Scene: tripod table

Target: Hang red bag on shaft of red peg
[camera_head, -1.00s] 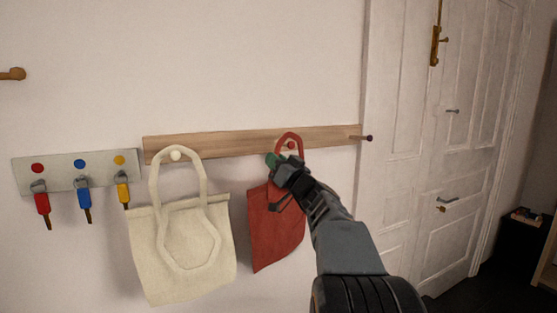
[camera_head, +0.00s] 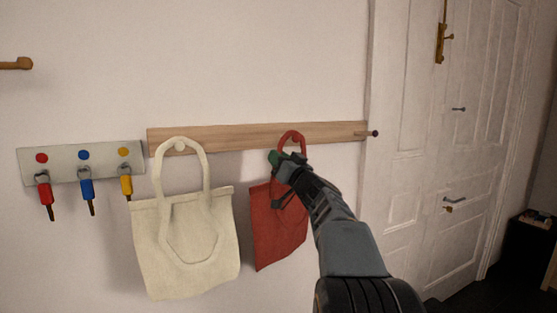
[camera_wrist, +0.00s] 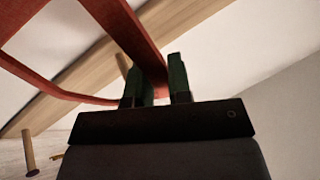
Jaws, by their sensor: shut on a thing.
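The red bag (camera_head: 277,228) hangs in front of the wall, below the wooden rail, in the head view. My gripper (camera_head: 280,160) is shut on one side of its red handle, whose loop rises in front of the rail. The wrist view shows the red strap (camera_wrist: 140,45) between the two green fingertips (camera_wrist: 160,88). The red peg cannot be made out in the head view now; the handle and gripper cover that spot. A wooden peg shaft (camera_wrist: 122,65) shows near the strap in the wrist view. I cannot tell whether the loop is around it.
A cream bag (camera_head: 186,245) hangs from a pale peg on the rail (camera_head: 235,138), left of the red bag. A dark-tipped peg (camera_head: 374,133) is at the rail's right end. A key plate (camera_head: 62,164) with several coloured keys is at the left. A white door (camera_head: 410,190) stands right.

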